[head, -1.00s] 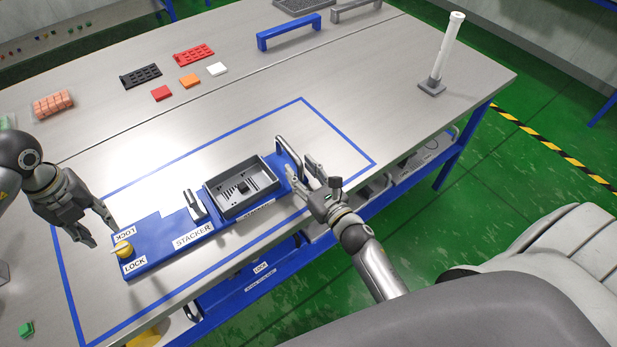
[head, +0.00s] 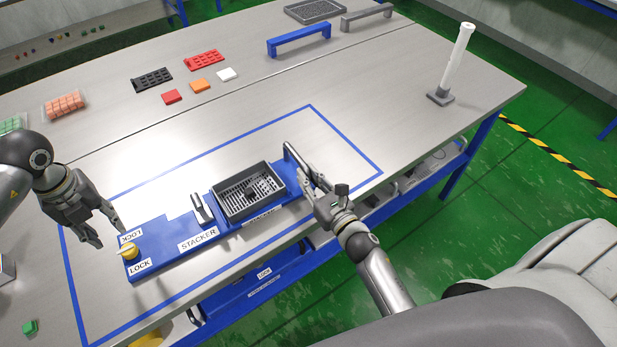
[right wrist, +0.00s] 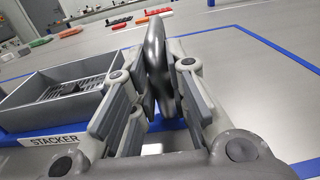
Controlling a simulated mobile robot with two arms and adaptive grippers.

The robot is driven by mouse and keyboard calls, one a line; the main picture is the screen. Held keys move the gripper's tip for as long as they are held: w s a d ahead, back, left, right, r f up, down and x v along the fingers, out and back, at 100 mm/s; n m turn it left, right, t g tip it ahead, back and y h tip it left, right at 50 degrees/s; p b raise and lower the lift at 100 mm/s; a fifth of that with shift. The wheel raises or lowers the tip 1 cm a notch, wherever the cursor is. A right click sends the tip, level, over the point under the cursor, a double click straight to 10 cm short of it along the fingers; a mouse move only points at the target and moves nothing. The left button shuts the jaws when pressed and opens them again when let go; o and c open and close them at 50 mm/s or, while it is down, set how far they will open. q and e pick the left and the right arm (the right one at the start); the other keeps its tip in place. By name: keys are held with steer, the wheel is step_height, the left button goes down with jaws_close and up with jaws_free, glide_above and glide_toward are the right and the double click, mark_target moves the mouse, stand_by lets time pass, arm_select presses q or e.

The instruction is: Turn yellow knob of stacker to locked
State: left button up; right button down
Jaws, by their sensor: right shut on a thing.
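The blue stacker (head: 176,240) lies on the table with a grey grated tray (head: 222,211) on its right part. Its yellow knob (head: 129,252) sits at the left end, between two LOCK labels, one of them upside down. The knob's ridge lies roughly left to right in the head view. My left gripper (head: 111,238) is open and empty, just above and left of the knob, apart from it. My right gripper (head: 309,181) is shut on the metal handle (right wrist: 156,65) at the stacker's right end. The fingers partly hide the handle.
Red, orange and white blocks (head: 200,86) lie farther back. A white post (head: 456,58) stands at the far right corner.

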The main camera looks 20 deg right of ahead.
mark_target(126, 249)
arm_select(q)
steer(key=o, duration=0.3)
steer(key=shift+o, duration=0.2)
step_height(126, 249, down, 10)
steer(key=m, duration=2.3)
steer(key=shift+a, duration=0.1)
steer(key=c, duration=1)
